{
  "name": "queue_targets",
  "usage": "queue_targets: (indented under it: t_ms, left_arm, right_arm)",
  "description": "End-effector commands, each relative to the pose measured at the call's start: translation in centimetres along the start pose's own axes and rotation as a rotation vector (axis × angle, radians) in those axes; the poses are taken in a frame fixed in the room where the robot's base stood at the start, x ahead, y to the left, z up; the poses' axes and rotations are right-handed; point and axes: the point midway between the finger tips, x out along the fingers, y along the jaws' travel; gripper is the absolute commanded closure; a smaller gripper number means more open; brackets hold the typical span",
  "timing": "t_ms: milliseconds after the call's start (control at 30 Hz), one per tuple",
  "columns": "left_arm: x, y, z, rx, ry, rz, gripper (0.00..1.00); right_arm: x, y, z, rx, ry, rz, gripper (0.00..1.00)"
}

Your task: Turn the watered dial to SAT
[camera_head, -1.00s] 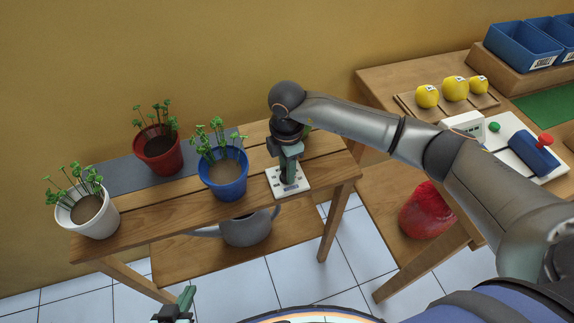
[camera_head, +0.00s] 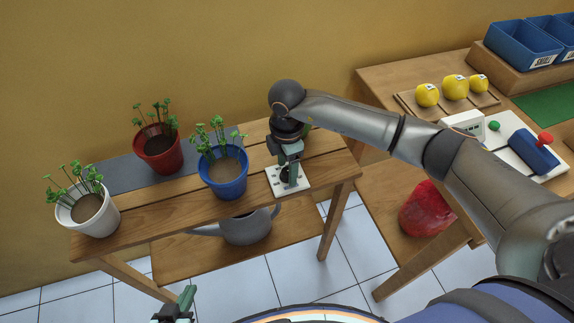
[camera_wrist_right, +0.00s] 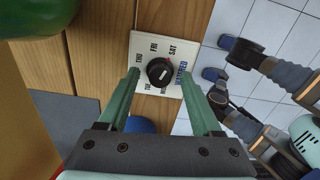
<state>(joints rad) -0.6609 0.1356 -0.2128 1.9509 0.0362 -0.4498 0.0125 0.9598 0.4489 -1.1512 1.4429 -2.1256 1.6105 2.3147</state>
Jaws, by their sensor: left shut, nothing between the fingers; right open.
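The watered dial is a white plate (camera_head: 272,181) on the right end of the slatted bench, with a dark round knob (camera_wrist_right: 160,71). In the right wrist view the plate (camera_wrist_right: 146,44) shows day names, with FRI and SAT along its top edge. A small red mark at the knob's upper right points between FRI and SAT, nearer SAT. My right gripper (camera_head: 291,168) is over the dial. Its open fingers stand on either side of the knob in the wrist view (camera_wrist_right: 160,77); I cannot tell whether they touch it. My left gripper (camera_head: 178,305) is shut and empty, low in front of the bench.
White (camera_head: 95,218), red (camera_head: 160,158) and blue (camera_head: 228,178) plant pots stand left of the dial. A round green thing (camera_wrist_right: 38,14) is close by. A grey watering can (camera_head: 246,229) sits on the lower shelf. The table at right holds lemons (camera_head: 455,88).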

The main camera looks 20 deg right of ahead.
Motion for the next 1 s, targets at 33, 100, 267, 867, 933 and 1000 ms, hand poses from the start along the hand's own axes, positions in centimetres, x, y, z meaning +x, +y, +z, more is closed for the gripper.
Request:
queue_targets:
  t_ms: [33, 100, 267, 867, 933, 1000]
  left_arm:
    - [0.0, 0.0, -0.1, 0.0, 0.001, 0.0, 1.0]
    - [0.0, 0.0, -0.1, 0.0, 0.002, 0.0, 1.0]
    - [-0.1, 0.0, -0.4, 0.0, 0.005, -0.001, 1.0]
    - [-0.1, -0.2, -0.5, 0.001, 0.008, -0.004, 1.0]
    - [-0.1, -0.2, -0.5, 0.001, 0.008, -0.005, 1.0]
    - [-0.1, -0.2, -0.5, 0.001, 0.008, -0.005, 1.0]
  right_arm:
    - [-0.2, 0.0, 0.0, 0.0, 0.0, 0.001, 0.34]
    - [-0.8, 0.1, 0.0, 0.0, 0.001, 0.002, 0.34]
    - [-3.6, 0.1, 0.0, 0.0, 0.001, 0.005, 0.34]
    - [-12.5, 0.0, 0.0, 0.001, 0.0, 0.0, 0.34]
    - [-12.6, 0.0, 0.0, 0.0, 0.0, 0.0, 0.34]
    - [-12.5, 0.0, 0.0, 0.0, 0.0, 0.0, 0.34]
